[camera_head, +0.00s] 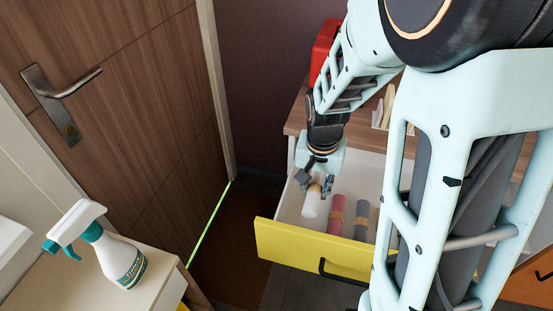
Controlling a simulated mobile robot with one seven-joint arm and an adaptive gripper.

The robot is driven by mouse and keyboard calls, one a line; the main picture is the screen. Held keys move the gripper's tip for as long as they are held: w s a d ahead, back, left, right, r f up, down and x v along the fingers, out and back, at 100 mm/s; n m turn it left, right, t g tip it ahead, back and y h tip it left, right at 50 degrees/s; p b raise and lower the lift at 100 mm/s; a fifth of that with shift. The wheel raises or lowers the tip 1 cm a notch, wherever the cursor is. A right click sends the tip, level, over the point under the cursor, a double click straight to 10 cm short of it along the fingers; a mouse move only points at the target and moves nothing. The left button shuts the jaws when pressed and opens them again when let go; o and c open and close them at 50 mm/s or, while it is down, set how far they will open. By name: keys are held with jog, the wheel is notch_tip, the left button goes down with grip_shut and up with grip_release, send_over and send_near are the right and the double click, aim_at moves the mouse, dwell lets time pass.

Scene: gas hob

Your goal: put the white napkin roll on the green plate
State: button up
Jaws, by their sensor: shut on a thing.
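The white napkin roll (312,205), with a tan band near its upper end, is in the left part of an open drawer. My gripper (315,183) reaches down into the drawer from above and is shut on the upper end of this roll. Whether the roll still touches the drawer floor cannot be told. No green plate is in view; my arm hides much of the right side.
The open drawer has a yellow front (300,250) with a dark handle. A pink roll (336,216) and a grey roll (361,218) lie right of the white one. A spray bottle (120,262) stands on the left counter. A wooden door (110,100) is at left.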

aim_at(322, 183)
jog(key=r+p, duration=0.2)
jog(key=p, duration=0.1)
jog(key=shift+w+d+n, duration=0.2)
jog(key=shift+d+n, duration=0.1)
jog(key=p, duration=0.3)
jog(key=d+r+n+p, duration=0.1)
jog(key=p, duration=0.2)
jog(key=shift+w+r, duration=0.15)
jog(key=shift+w, duration=0.1)
jog(key=n+p, duration=0.1)
jog(key=p, duration=0.4)
jog(key=d+r+p, duration=0.1)
jog(key=p, duration=0.4)
jog(key=shift+s+r+n, duration=0.2)
jog(key=shift+s+n, duration=0.05)
jog(key=shift+n, duration=0.15)
jog(key=shift+s+d+f+p, duration=0.1)
jog(key=shift+p, duration=0.2)
